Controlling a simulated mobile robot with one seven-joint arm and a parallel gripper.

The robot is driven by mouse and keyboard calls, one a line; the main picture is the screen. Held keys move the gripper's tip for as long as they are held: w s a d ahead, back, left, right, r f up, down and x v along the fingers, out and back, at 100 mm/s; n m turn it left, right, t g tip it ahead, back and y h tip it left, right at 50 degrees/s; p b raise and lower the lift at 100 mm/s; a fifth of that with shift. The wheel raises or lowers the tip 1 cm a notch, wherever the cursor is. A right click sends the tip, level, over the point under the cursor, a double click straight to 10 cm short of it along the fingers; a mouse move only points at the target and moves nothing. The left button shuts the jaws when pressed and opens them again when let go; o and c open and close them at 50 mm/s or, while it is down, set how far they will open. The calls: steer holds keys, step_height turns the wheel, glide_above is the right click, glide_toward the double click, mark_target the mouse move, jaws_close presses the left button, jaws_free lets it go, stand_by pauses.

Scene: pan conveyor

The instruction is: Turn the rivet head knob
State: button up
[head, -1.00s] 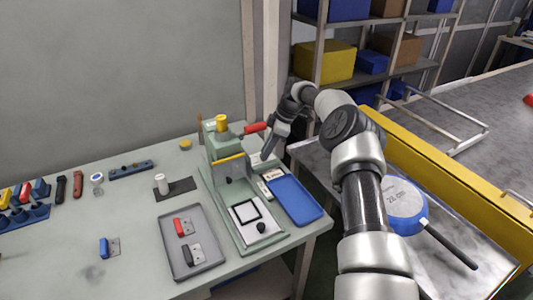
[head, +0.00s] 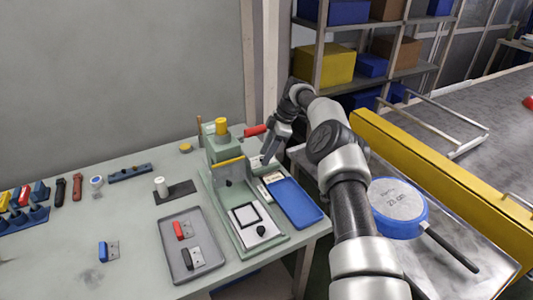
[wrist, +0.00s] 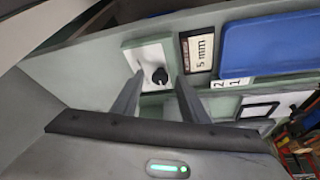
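The rivet head knob, a small black knob (wrist: 160,75), sits on a white plate (wrist: 150,53) on the side of the pale green press, beside a "5 mm" label (wrist: 200,52). My gripper (wrist: 160,80) is open in the wrist view, with one finger to each side of the knob and no clear contact. Whether the fingertips are level with it in depth, I cannot tell. In the head view my gripper (head: 267,157) is at the right side of the press (head: 225,150). This knob is not clearly visible there.
A blue tray (head: 295,203) lies right of the press, also seen in the wrist view (wrist: 270,45). A grey tray (head: 178,262) with red and black handled parts lies left of it. Another black knob (head: 261,230) is on the press base. A blue-rimmed pan (head: 398,207) is at right.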

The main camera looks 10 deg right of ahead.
steer(key=p+v, duration=1.4)
steer(key=v, duration=0.3)
steer(key=shift+r+p, duration=0.25)
steer(key=shift+p, duration=0.05)
